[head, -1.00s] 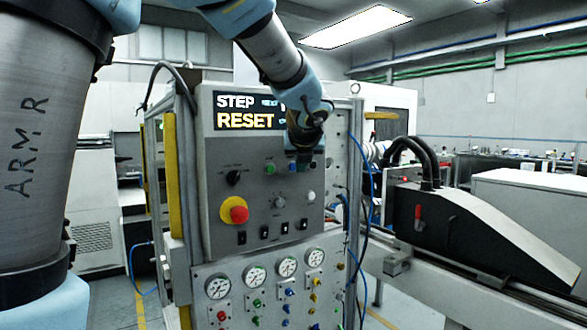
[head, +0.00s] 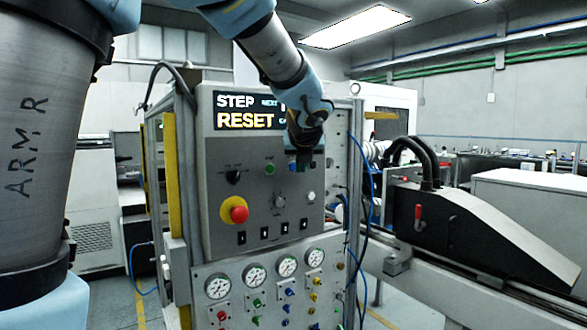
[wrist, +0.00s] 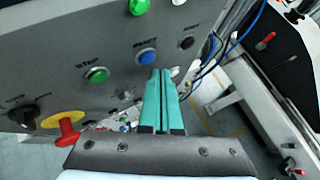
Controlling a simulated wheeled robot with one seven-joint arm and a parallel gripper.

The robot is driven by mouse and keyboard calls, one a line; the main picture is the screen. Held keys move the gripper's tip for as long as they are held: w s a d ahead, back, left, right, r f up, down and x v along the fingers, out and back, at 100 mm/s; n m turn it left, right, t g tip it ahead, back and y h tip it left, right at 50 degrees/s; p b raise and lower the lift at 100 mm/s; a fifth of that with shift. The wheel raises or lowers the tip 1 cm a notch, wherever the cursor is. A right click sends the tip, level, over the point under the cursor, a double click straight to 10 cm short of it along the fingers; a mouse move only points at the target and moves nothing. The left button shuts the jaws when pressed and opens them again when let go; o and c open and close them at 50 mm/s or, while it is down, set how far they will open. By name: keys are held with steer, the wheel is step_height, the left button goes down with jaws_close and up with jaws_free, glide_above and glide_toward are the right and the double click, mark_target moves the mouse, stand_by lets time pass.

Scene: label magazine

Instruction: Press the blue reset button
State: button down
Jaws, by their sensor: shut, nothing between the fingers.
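The blue reset button (wrist: 145,54) is set in the grey control panel under a RESET label in the wrist view. In the head view only a small part of the blue button (head: 292,167) shows beside my gripper (head: 304,162). My gripper (wrist: 161,72) has its two teal fingers shut together and empty. In the wrist view its tips appear just below and right of the blue button. Whether they touch the panel I cannot tell.
A green button (wrist: 96,75) sits left of the blue one, and a black button (wrist: 187,42) sits right. A red emergency stop (head: 235,211) on yellow sticks out lower on the panel. A lit display (head: 243,111) reads STEP and RESET. Gauges (head: 218,287) line the lower panel.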

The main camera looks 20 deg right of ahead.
steer(key=shift+w+r, duration=0.1)
steer(key=shift+w, duration=0.05)
steer(key=shift+w+a+p, duration=0.1)
steer(key=shift+w+p, duration=0.2)
steer(key=shift+p, duration=0.1)
steer(key=shift+w+a+p, duration=0.1)
steer(key=shift+w+p, duration=0.2)
steer(key=shift+w, duration=0.05)
stand_by(1.0)
steer(key=shift+s, duration=0.1)
steer(key=shift+s+b, duration=0.35)
steer(key=shift+s, duration=0.3)
steer(key=shift+s+d+b, duration=0.2)
steer(key=shift+s+b, duration=0.05)
steer(key=shift+s, duration=0.6)
steer(key=shift+s+d+b, duration=0.25)
steer(key=shift+s+b, duration=0.05)
steer(key=shift+s, duration=0.5)
steer(key=shift+s+d+b, duration=0.2)
steer(key=shift+s+b, duration=0.05)
steer(key=shift+s, duration=0.6)
